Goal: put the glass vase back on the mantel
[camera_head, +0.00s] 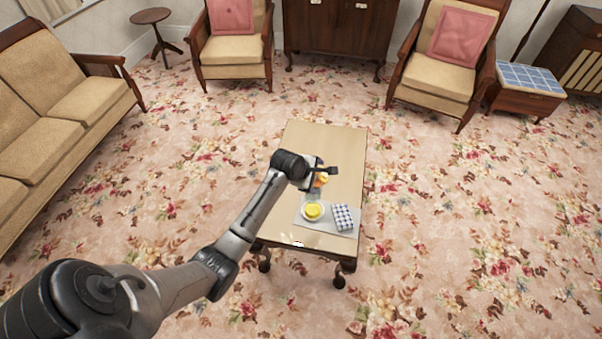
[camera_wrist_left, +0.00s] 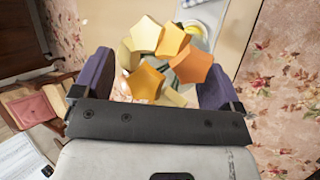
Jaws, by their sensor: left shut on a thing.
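The clear glass vase (camera_head: 314,194) shows faintly below my left gripper (camera_head: 318,173), over the low table (camera_head: 322,141). Yellow and orange star-shaped blooms (camera_wrist_left: 167,58) stand in it and fill the space between my fingers in the left wrist view. My left gripper (camera_wrist_left: 157,80) is shut on the vase, whose glass is mostly hidden by the blooms. I cannot tell whether the vase still touches the table. The mantel is not in view. My right gripper is not in view.
A grey tray (camera_head: 336,227) on the near end of the table bears a plate with a yellow item (camera_head: 313,211) and a checked cloth (camera_head: 344,217). A sofa (camera_head: 60,85) stands left; two armchairs (camera_head: 232,48) (camera_head: 438,77) and a cabinet (camera_head: 338,35) stand beyond. Carpet around the table is clear.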

